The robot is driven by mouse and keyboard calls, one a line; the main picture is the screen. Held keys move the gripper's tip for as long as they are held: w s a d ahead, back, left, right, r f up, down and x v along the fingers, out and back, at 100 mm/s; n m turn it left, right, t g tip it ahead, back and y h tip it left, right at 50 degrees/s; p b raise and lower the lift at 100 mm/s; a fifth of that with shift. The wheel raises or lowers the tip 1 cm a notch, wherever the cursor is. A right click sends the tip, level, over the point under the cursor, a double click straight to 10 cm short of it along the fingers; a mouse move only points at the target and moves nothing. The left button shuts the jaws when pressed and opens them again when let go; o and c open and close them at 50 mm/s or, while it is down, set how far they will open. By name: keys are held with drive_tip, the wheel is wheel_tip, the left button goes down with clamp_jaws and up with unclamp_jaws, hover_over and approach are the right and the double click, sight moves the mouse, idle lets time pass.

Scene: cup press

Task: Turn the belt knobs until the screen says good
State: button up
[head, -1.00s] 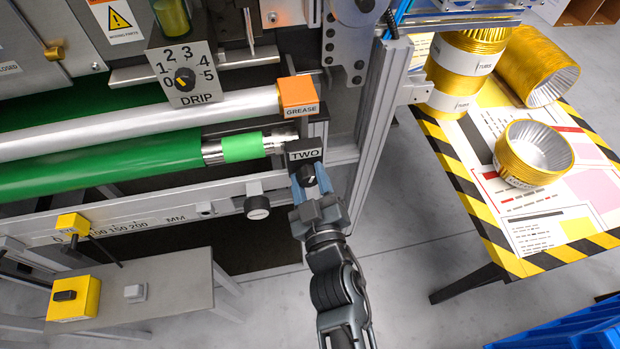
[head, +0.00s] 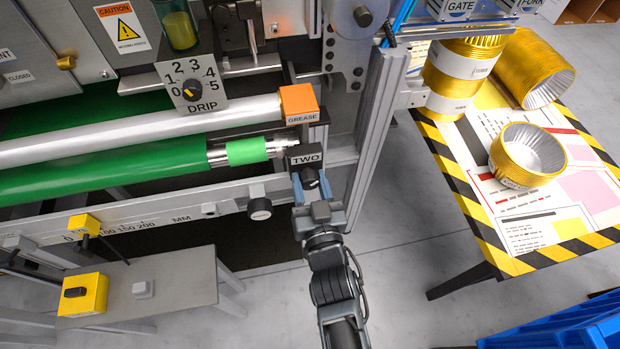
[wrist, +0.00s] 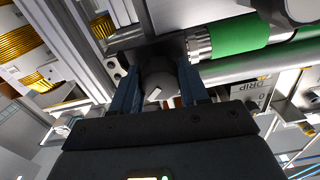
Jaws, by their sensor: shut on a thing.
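The block labelled TWO (head: 306,159) sits at the right end of the green belt roller (head: 110,168). A dark round knob (head: 310,176) with a white mark is below that label. My gripper (head: 312,184) has its blue fingers on both sides of this knob and is shut on it. In the wrist view the knob (wrist: 160,82) shows between the two fingers (wrist: 158,90), its white mark slanted. No screen with a readable message is in view.
The DRIP dial (head: 191,88) and the orange GREASE block (head: 298,104) are above. A black-and-white knob (head: 260,209) is on the rail at left. A striped table (head: 470,215) with gold cups (head: 528,154) stands at right. A blue crate (head: 560,330) is at lower right.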

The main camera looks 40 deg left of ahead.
drive_tip(key=shift+f+m, duration=0.2)
drive_tip(key=shift+m, duration=0.3)
drive_tip(key=shift+s, duration=0.1)
drive_tip(key=o, duration=1)
drive_tip(key=shift+r, duration=0.1)
drive_tip(key=shift+o, duration=0.2)
drive_tip(key=p+v, duration=0.2)
drive_tip(key=v, duration=0.5)
drive_tip(key=shift+s+d, duration=0.2)
drive_tip(key=shift+d, duration=0.15)
